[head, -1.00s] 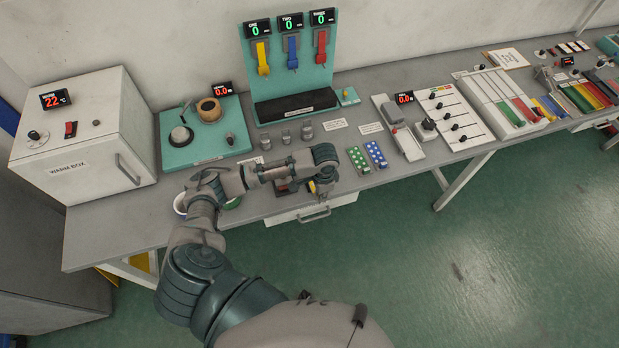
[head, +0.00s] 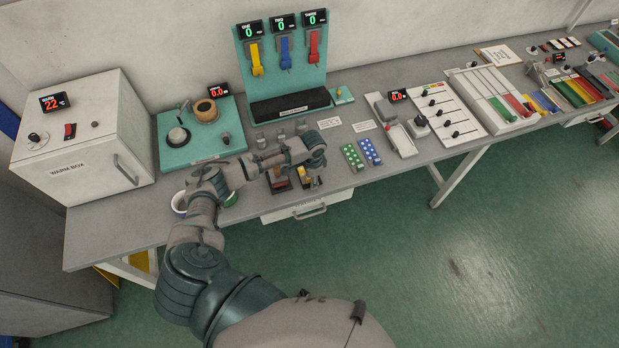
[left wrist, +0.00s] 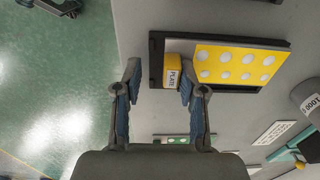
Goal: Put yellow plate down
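The yellow plate (left wrist: 235,65), with several white dots and a tab labelled PLATE (left wrist: 172,77), is at a black tray (left wrist: 156,45) in the left wrist view. It looks slightly skewed to the tray, and I cannot tell whether it lies fully flat. My left gripper (left wrist: 160,78) is open, its fingers apart on either side of the tab, with the right fingertip close to it. In the head view my left gripper (head: 310,178) is over the bench's front edge, and only a bit of yellow (head: 303,172) shows. My right gripper is out of view.
Green and blue dotted plates (head: 361,154) lie to the right on the bench (head: 110,225). Small grey weights (head: 280,138) stand behind. A white-and-green cup (head: 179,203) is partly hidden by my arm. A drawer (head: 308,210) is below the front edge.

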